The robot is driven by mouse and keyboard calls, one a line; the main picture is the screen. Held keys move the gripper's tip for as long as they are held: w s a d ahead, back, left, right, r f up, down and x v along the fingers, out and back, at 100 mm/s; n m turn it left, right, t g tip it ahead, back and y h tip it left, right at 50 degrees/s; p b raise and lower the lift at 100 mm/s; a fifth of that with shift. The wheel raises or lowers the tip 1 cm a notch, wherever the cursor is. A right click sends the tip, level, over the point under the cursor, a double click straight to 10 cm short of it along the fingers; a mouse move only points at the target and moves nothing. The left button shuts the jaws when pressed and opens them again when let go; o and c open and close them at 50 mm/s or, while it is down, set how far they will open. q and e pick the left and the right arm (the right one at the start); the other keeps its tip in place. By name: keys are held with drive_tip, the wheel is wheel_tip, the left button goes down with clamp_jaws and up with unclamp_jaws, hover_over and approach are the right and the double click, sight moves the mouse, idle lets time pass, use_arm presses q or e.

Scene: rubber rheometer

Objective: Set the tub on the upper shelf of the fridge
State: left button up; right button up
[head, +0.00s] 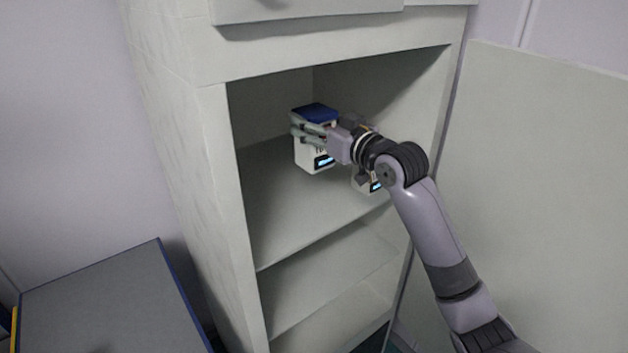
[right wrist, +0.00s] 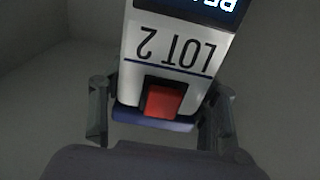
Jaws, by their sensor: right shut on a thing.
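The tub (head: 310,156) is a white box-shaped container with a blue lid and a dark label. It also shows in the right wrist view (right wrist: 165,70), upside down, with "LOT 2" printed on it and a red patch near the lid. My right gripper (head: 312,132) is shut on the tub near its lid, inside the fridge's upper compartment. The tub is above the upper shelf (head: 275,215); whether its base touches the shelf I cannot tell. The fridge (head: 180,130) stands open. My left gripper is not in view.
A second white container (head: 367,182) with a dark label stands on the upper shelf, partly hidden behind my right arm. A lower shelf (head: 320,275) is bare where seen. The open door (head: 540,180) is at the right. A grey-topped bench (head: 110,300) is at lower left.

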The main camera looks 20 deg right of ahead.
wheel_tip(320, 180, down, 13)
drive_tip(key=p, duration=0.1)
drive_tip(key=shift+f+p, duration=0.2)
drive_tip(key=shift+p, duration=0.1)
drive_tip(key=shift+f, duration=0.15)
drive_tip(key=o, duration=1.3)
drive_tip(key=shift+o, duration=0.2)
